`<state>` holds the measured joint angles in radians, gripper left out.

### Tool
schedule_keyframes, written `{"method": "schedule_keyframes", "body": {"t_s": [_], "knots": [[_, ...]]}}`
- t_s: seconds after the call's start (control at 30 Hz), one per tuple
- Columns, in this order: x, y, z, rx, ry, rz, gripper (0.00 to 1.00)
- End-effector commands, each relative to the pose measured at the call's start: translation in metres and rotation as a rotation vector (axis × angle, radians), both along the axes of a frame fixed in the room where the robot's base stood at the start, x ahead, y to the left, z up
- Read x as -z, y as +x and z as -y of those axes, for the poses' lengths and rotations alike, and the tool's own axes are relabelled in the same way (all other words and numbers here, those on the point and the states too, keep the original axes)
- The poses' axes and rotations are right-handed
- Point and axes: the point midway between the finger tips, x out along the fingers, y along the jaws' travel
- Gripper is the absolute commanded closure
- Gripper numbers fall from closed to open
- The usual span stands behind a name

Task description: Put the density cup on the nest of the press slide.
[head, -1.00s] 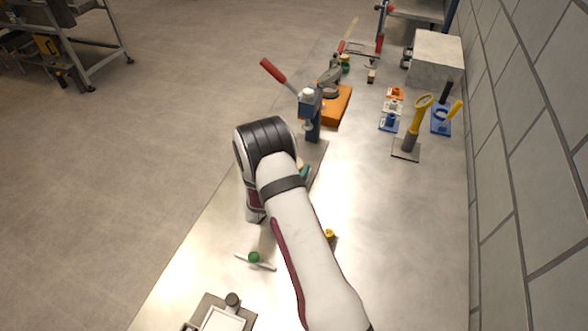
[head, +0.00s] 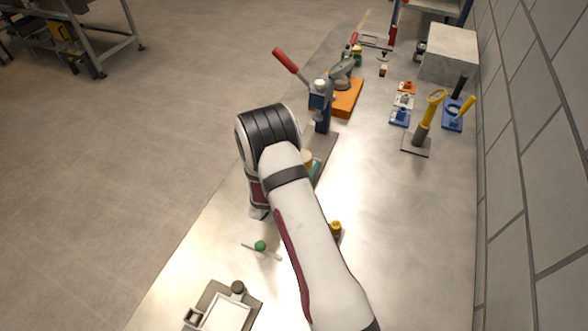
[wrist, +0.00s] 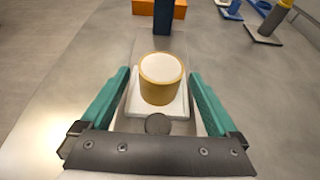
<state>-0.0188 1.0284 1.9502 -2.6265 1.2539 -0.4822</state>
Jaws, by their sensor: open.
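The density cup (wrist: 161,86), a brass-coloured cylinder with a pale flat top, stands upright on the white press slide (wrist: 132,106) in the wrist view. The nest under it is hidden, so I cannot tell how exactly it is seated. My gripper (wrist: 161,100) is open, with a teal finger on each side of the cup and a visible gap at both. In the head view the cup's pale top (head: 307,157) shows just past my arm, which hides most of the slide. The blue press (head: 320,105) with its red-handled lever stands just beyond the slide.
A dark round knob (wrist: 158,124) sits at the slide's near end. An orange base (head: 347,98) lies behind the press. A yellow-handled tool (head: 424,122) stands on a plate at the right. A green-knobbed piece (head: 260,246) lies left of my arm. The bench's right middle is clear.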

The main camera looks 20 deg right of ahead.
Motion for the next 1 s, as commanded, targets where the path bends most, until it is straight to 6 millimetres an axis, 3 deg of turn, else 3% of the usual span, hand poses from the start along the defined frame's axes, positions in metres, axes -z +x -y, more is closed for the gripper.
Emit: {"method": "schedule_keyframes", "body": {"t_s": [0.33, 0.47, 0.53, 0.57, 0.63, 0.67, 0.7, 0.73, 0.8, 0.87, 0.9, 1.0], "knots": [[-0.033, -0.054, -0.056, -0.004, 0.000, 0.001, 0.05], [-0.043, -0.065, -0.059, 0.025, 0.005, 0.017, 0.05], [-0.067, -0.076, -0.043, 0.143, 0.038, 0.080, 0.05], [-0.082, -0.087, -0.032, 0.235, 0.064, 0.128, 0.05], [-0.126, -0.131, -0.001, 0.538, 0.168, 0.286, 0.05], [-0.142, -0.158, 0.009, 0.695, 0.229, 0.363, 0.05], [-0.157, -0.197, 0.016, 0.911, 0.322, 0.468, 0.05], [-0.165, -0.227, 0.015, 1.076, 0.398, 0.543, 0.05], [-0.171, -0.291, -0.008, 1.462, 0.601, 0.698, 0.05], [-0.170, -0.330, -0.044, 1.771, 0.788, 0.790, 0.05], [-0.170, -0.347, -0.071, 1.954, 0.908, 0.824, 0.05], [-0.176, -0.363, -0.132, 2.300, 1.155, 0.833, 0.05]]}}
